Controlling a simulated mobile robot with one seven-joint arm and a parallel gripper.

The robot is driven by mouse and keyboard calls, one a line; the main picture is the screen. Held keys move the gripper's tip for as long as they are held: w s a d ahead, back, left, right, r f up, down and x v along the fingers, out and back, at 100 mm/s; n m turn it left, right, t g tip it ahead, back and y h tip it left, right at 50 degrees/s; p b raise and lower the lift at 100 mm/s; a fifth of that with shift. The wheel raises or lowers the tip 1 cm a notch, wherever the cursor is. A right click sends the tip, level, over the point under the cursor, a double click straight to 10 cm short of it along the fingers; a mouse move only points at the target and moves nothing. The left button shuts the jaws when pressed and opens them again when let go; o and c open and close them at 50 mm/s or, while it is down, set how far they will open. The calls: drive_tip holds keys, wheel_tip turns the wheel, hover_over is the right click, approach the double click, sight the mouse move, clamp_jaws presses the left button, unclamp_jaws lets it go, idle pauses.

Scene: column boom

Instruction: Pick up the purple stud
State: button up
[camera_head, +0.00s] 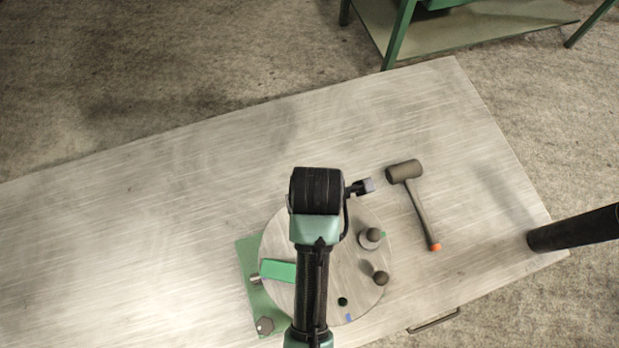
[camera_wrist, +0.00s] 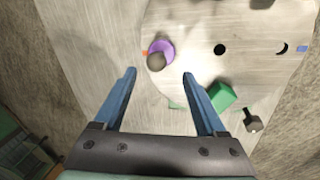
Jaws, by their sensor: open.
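The purple stud (camera_wrist: 161,48) shows in the wrist view as a purple collar with a dark grey ball top. It stands on a round metal disc (camera_wrist: 190,28), close to an orange mark at the disc's rim. My gripper (camera_wrist: 158,75) is open, its two blue fingers spread wide and empty. In the picture the stud lies just beyond the fingertips, roughly centred between them, with no finger touching it. In the head view my arm covers part of the disc (camera_head: 335,268). I cannot make out the purple stud or my fingertips there.
Two other dark ball-topped studs (camera_head: 372,236) (camera_head: 380,279) stand on the disc's right side. A green block (camera_head: 278,271) sits at its left, above a green plate (camera_head: 248,283). A mallet (camera_head: 419,208) lies to the right. The table's left part is clear.

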drive_tip(key=shift+w+f+p, duration=0.3)
drive_tip(key=shift+f, duration=0.8)
drive_tip(key=shift+w+f+p, duration=0.3)
drive_tip(key=shift+w+f, duration=0.05)
drive_tip(key=shift+f, duration=0.75)
drive_tip(key=shift+w+f+p, duration=0.3)
drive_tip(key=shift+f, duration=0.8)
clamp_jaws()
